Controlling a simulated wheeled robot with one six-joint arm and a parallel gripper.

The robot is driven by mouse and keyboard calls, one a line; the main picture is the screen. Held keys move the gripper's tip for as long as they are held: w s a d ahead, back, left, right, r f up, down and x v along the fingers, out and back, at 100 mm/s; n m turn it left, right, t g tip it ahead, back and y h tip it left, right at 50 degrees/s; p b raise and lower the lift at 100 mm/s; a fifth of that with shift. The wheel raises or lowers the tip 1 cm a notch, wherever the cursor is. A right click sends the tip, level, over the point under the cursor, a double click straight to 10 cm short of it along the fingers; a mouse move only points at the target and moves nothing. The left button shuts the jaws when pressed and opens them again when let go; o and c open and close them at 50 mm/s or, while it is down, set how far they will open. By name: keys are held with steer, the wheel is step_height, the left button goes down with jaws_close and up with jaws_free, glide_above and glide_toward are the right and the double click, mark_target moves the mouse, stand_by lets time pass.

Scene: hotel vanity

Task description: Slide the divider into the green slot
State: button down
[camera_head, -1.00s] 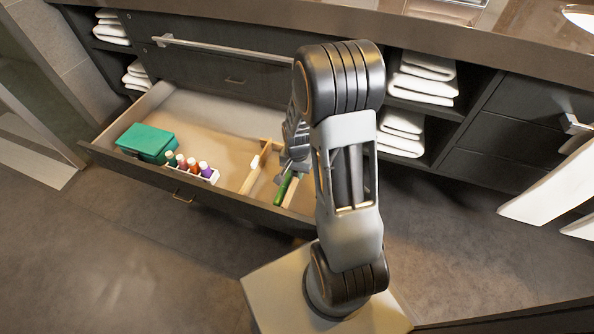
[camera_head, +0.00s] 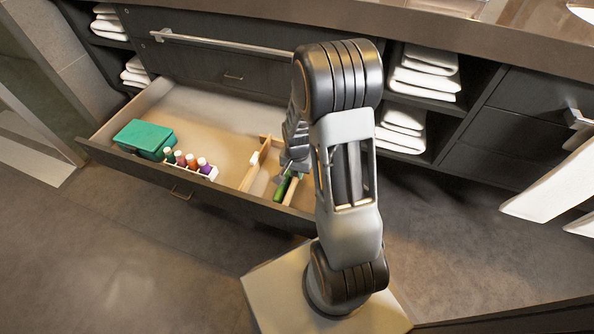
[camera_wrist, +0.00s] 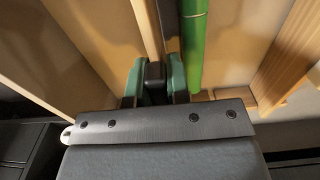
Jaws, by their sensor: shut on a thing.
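My gripper (camera_wrist: 154,82) is shut on a thin wooden strip, which looks like the divider (camera_wrist: 149,28); the strip runs away from between the green-tipped fingers in the wrist view. A bright green rod-like piece (camera_wrist: 194,45) lies close beside the right finger. In the head view my gripper (camera_head: 289,166) is low over the right part of the open drawer, and the green piece (camera_head: 281,190) shows just below it. My arm hides much of that area. I cannot make out a green slot or whether the divider touches one.
The open drawer (camera_head: 120,165) holds a teal box (camera_head: 146,138), a white rack of several small bottles (camera_head: 190,164) and a wooden partition (camera_head: 250,176) left of my gripper. White towels (camera_head: 425,80) fill shelves behind.

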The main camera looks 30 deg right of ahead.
steer(key=shift+f, duration=0.25)
steer(key=c, duration=1)
jaws_free()
steer(key=shift+r, duration=0.15)
step_height(320, 180, up, 14)
steer(key=p, duration=0.5)
steer(key=shift+f+p, duration=0.2)
steer(key=shift+p, duration=0.2)
